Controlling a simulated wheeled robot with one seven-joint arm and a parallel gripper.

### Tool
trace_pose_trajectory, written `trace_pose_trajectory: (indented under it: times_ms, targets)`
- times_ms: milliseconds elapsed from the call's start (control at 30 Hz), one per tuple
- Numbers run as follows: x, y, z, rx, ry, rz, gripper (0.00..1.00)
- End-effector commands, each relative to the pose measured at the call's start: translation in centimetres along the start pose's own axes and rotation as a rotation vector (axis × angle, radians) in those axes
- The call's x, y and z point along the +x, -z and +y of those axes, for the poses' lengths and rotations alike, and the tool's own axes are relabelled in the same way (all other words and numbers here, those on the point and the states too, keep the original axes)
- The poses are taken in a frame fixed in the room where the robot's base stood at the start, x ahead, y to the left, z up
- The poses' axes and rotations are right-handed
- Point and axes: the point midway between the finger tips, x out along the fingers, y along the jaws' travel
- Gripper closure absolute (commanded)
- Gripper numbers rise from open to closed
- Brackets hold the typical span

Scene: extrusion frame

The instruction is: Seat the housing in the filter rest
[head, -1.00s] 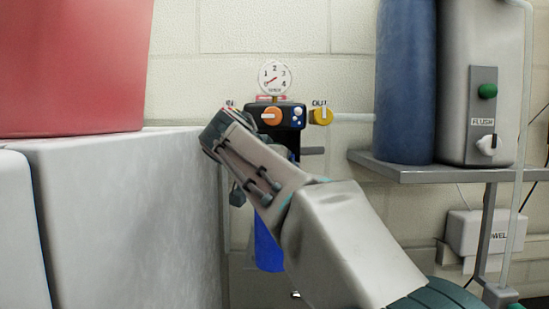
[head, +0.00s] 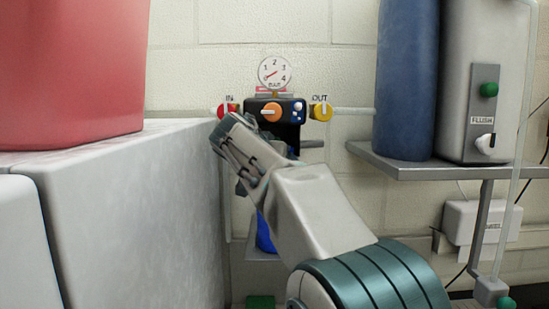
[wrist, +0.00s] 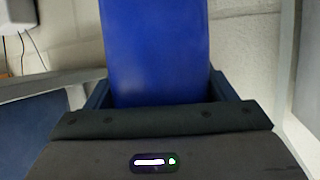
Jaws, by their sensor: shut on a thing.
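The blue housing (wrist: 158,50) stands between the two dark fingers of my gripper (wrist: 160,95) in the wrist view, and the gripper is shut on it. In the head view my gripper (head: 236,152) is just left of and below the black filter head. The lower part of the housing (head: 265,234) shows below it; my arm hides much of the rest. A grey ledge (head: 262,257), possibly the filter rest, is at the housing's lower end. I cannot tell whether they touch or whether the housing is seated.
The filter head (head: 258,102) has a gauge (head: 274,72), a red IN knob and a yellow OUT knob. A pale block (head: 140,210) bearing a red container (head: 70,70) closes off the left. A shelf (head: 420,170) with a blue tank (head: 405,80) stands right.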

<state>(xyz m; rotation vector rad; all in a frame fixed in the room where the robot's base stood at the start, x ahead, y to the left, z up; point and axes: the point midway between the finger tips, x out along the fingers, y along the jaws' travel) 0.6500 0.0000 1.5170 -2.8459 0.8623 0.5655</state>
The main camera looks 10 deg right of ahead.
Motion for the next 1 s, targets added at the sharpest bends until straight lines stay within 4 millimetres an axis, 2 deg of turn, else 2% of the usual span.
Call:
trace_pose_trajectory:
  times_ms: [367, 400, 467, 833, 1000]
  targets:
    - [0.1, -0.2, 0.0, 0.001, 0.001, 0.003, 0.77]
    - [0.1, -0.3, 0.0, -0.001, 0.0, 0.0, 0.15]
    - [0.1, -0.2, 0.0, -0.001, 0.0, 0.0, 0.01]
    - [-0.1, 0.1, 0.0, -0.001, 0.0, 0.0, 0.01]
    - [-2.7, -0.3, -0.1, 0.0, 0.005, 0.003, 0.01]
